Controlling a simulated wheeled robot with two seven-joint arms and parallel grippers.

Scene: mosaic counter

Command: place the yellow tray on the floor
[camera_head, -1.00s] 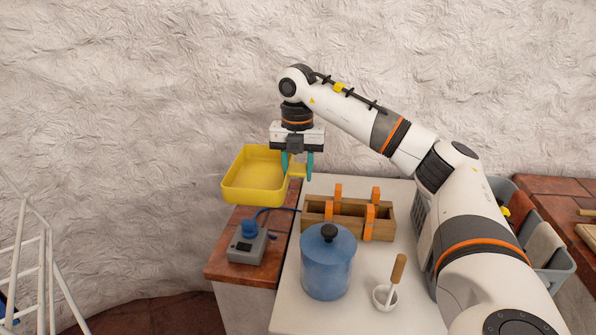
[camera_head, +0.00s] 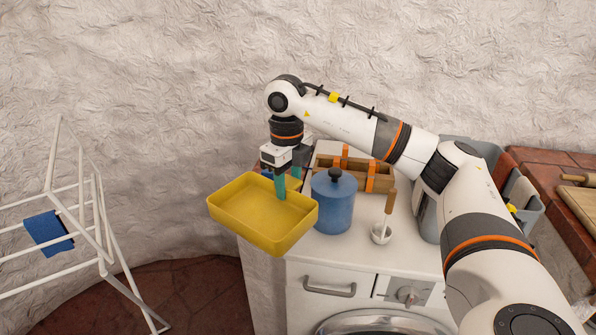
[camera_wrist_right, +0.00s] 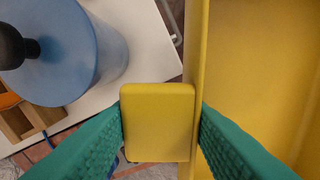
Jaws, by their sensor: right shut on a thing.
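The dark red tiled floor (camera_head: 185,298) shows at the lower left. My left gripper is not in view.
A blue lidded canister (camera_head: 333,205) stands close to the tray's right, on the white washing machine (camera_head: 392,258). A white drying rack (camera_head: 107,230) with a blue cloth stands left; floor between is clear.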

